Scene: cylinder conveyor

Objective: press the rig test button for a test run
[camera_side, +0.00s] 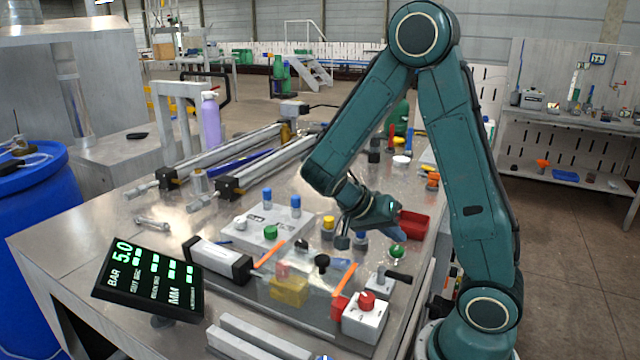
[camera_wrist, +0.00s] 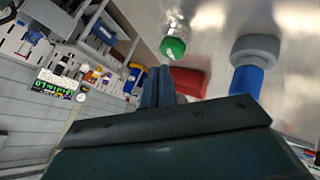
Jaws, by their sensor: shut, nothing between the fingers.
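A round green button (camera_side: 397,250) sits at the right of the work area, near the red tray; no label on it can be read. The wrist view shows a green round top (camera_wrist: 172,47) just past my fingertips, apparently the same button. My gripper (camera_side: 394,207) is tilted low over the bench, above and slightly left of it in the side view. The fingers (camera_wrist: 158,74) are closed together and empty. I see a gap in the picture between fingertips and button; contact cannot be confirmed.
A red tray (camera_side: 414,224) lies close to my gripper. A blue cylinder with a grey end (camera_wrist: 247,80) stands nearby. A white box with a red knob (camera_side: 367,299), a grey valve plate (camera_side: 262,217), a black readout (camera_side: 150,280) and a clear-covered fixture crowd the bench.

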